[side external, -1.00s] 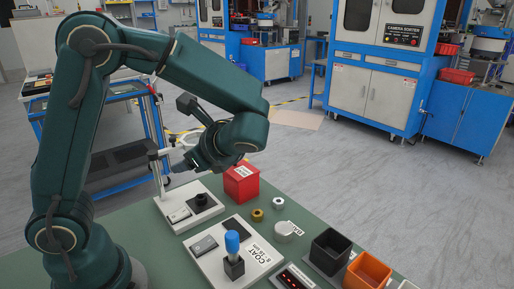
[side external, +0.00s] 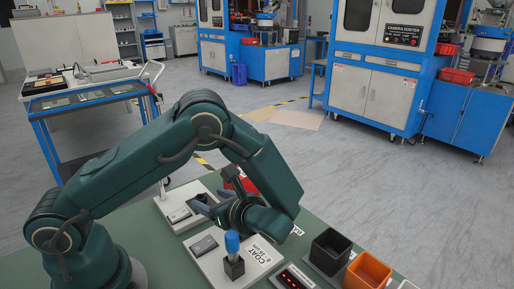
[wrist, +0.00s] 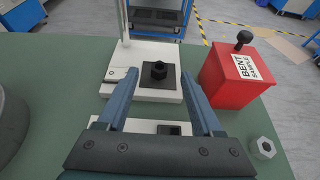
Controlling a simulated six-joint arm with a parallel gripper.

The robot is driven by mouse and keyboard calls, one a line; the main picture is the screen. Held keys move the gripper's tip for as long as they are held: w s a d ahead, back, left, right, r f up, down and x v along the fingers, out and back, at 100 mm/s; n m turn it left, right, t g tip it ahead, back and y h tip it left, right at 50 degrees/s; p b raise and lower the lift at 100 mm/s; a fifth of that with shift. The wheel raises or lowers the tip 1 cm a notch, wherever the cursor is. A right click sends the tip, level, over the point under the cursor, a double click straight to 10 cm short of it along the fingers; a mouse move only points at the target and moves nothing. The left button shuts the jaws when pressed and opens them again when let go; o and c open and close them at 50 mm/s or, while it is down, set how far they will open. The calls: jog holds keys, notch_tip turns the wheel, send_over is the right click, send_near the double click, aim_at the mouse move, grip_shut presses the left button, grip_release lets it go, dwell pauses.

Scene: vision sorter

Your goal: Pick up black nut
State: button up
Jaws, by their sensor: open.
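The black nut (wrist: 158,70) lies on a black square pad on a white plate (wrist: 112,88) in the wrist view. My gripper (wrist: 160,80) is open and empty, with one blue-grey finger on each side of the picture. The nut shows between the fingertips and beyond them. In the side view my gripper (side external: 202,204) is low over the far white plate (side external: 174,212). There I cannot make out the nut clearly because the gripper covers that spot.
A red box (wrist: 228,82) marked "BENT SAMPLE", with a black knob, stands right of the plate. A silver hex nut (wrist: 264,148) lies nearer. The side view shows a blue-handled tool (side external: 232,243), a black bin (side external: 329,251) and an orange bin (side external: 367,273).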

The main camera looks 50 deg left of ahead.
aim_at(203, 198)
jog(key=shift+f, duration=0.35)
jog(key=x, duration=0.5)
grip_shut()
